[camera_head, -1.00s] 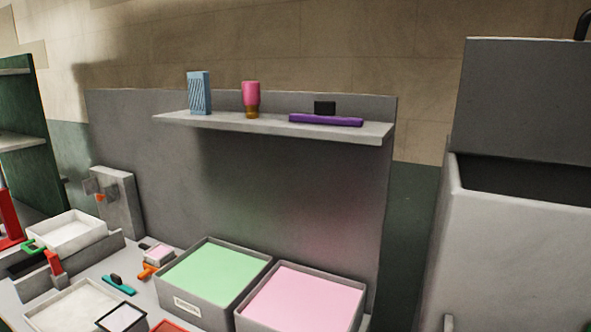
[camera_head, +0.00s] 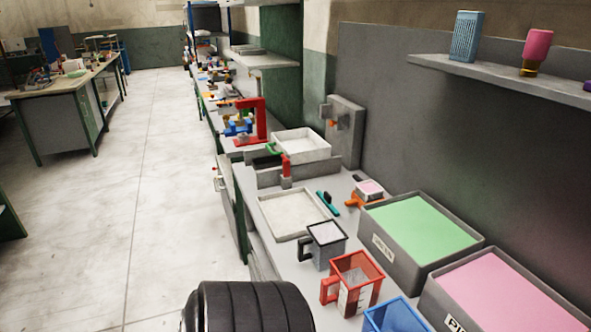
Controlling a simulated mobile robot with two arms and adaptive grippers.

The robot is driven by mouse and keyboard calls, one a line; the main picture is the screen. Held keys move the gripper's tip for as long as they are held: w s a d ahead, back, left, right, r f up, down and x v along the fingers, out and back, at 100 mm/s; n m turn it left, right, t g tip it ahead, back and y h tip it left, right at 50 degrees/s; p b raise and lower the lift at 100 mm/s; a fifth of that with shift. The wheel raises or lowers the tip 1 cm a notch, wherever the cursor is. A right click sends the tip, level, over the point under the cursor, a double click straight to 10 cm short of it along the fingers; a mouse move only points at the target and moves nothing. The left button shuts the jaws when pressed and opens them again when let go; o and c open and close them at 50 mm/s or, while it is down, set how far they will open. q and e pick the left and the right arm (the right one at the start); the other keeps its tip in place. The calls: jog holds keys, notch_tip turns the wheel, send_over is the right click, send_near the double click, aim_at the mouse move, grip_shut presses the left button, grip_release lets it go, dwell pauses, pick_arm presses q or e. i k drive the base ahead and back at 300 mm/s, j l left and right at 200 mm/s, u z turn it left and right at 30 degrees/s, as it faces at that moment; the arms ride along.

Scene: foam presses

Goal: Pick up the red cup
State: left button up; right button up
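The red cup (camera_head: 357,284) is a square, see-through cup with a handle on its left side. It stands upright on the workbench (camera_head: 289,244), near the front edge, between a grey cup (camera_head: 323,243) and a blue cup (camera_head: 396,317). Its inside looks empty, with a pale label on its front. Neither of my grippers is in view. A black ribbed rounded part, likely mine, shows at the bottom centre, left of the red cup.
A green-filled bin (camera_head: 421,232) and a pink-filled bin (camera_head: 504,290) stand behind the cups. White trays (camera_head: 291,211) and a red press (camera_head: 254,120) are farther along the bench. A shelf (camera_head: 510,80) hangs above. The floor (camera_head: 120,200) to the left is clear.

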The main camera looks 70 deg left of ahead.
aim_at(353, 283)
jog(key=u, duration=1.9)
